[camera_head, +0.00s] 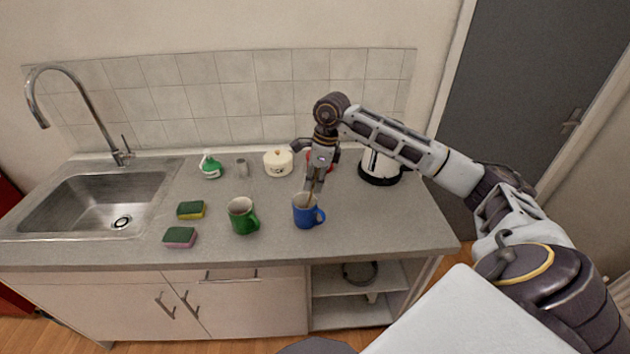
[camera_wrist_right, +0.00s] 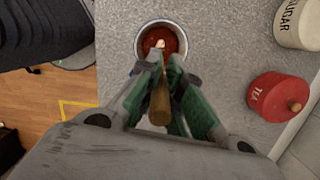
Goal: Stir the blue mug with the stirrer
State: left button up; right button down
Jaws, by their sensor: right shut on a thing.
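The blue mug (camera_head: 308,214) stands upright on the counter, right of the green mug. In the right wrist view I look down on the mug (camera_wrist_right: 140,50), and its brown-red contents show. My right gripper (camera_head: 315,183) is above the mug. It is shut on the wooden stirrer (camera_head: 310,194), which points down into the mug. In the wrist view the stirrer (camera_wrist_right: 159,105) sits between the green finger pads (camera_wrist_right: 163,88), and its lower tip shows over the liquid. How deep the tip reaches cannot be told. My left gripper is in neither view.
A green mug (camera_head: 242,216) and two sponges (camera_head: 180,237) are to the left. Behind stand a sugar jar (camera_wrist_right: 299,22), a red tea jar (camera_wrist_right: 277,97), a kettle (camera_head: 379,168) and a green-and-white bottle (camera_head: 210,167). The sink (camera_head: 95,200) is far left.

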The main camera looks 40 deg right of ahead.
jog(key=shift+w+a+f+b, duration=0.1)
jog(key=shift+f+b, duration=0.35)
jog(key=shift+f, duration=0.3)
jog(key=shift+w+a+f+b, duration=0.1)
jog(key=shift+f+b, duration=0.35)
jog(key=shift+f, duration=0.25)
jog(key=shift+a+f, duration=0.1)
jog(key=shift+f, duration=0.3)
jog(key=shift+w+a, duration=0.1)
jog(key=shift+a, duration=0.1)
